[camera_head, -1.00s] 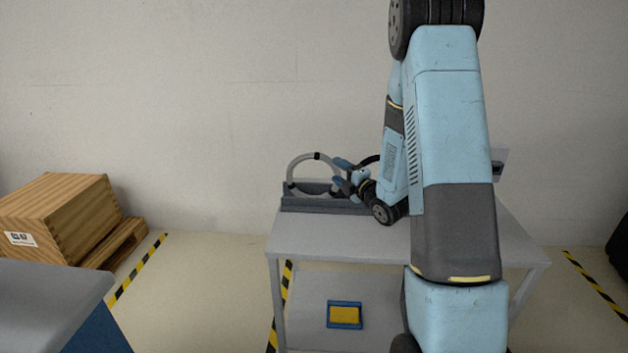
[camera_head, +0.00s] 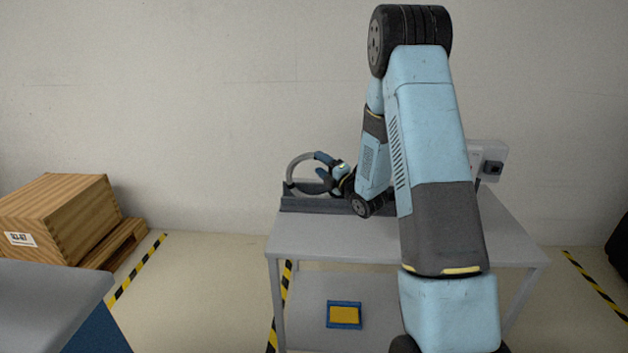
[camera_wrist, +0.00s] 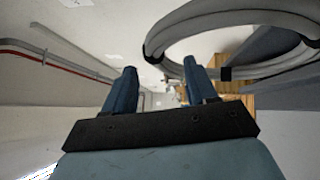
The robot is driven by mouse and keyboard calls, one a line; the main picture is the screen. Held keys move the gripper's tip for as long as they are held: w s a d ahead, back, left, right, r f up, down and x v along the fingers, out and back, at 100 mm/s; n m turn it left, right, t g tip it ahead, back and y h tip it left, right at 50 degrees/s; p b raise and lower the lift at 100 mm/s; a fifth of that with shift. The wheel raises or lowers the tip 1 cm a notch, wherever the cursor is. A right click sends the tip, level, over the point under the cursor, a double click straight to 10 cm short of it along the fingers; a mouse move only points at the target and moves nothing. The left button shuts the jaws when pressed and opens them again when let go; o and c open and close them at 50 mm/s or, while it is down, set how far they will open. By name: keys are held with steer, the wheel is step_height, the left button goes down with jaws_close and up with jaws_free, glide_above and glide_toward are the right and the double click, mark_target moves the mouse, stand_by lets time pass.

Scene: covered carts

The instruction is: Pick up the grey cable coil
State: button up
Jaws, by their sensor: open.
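The grey cable coil (camera_head: 291,172) stands upright in a dark grey rack (camera_head: 306,204) at the back left of the cart top. Its right part is hidden behind my gripper (camera_head: 318,166). In the wrist view the coil (camera_wrist: 185,25) is large and close, with black bands around it, at the upper right. My gripper's two blue fingers (camera_wrist: 160,88) are apart with nothing between them. The coil passes beyond and to the right of the right finger. I cannot tell whether that finger touches it.
The grey cart (camera_head: 420,250) has a clear top in front of the rack. A yellow and blue item (camera_head: 345,315) lies on its lower shelf. A white box with a dark socket (camera_head: 488,160) stands at the back right. A wooden crate (camera_head: 60,215) is at the left.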

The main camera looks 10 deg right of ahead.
mark_target(316, 160)
steer(key=shift+x, duration=2.65)
steer(key=shift+d, duration=0.15)
steer(key=shift+c, duration=0.3)
steer(key=shift+f, duration=0.1)
jaws_close()
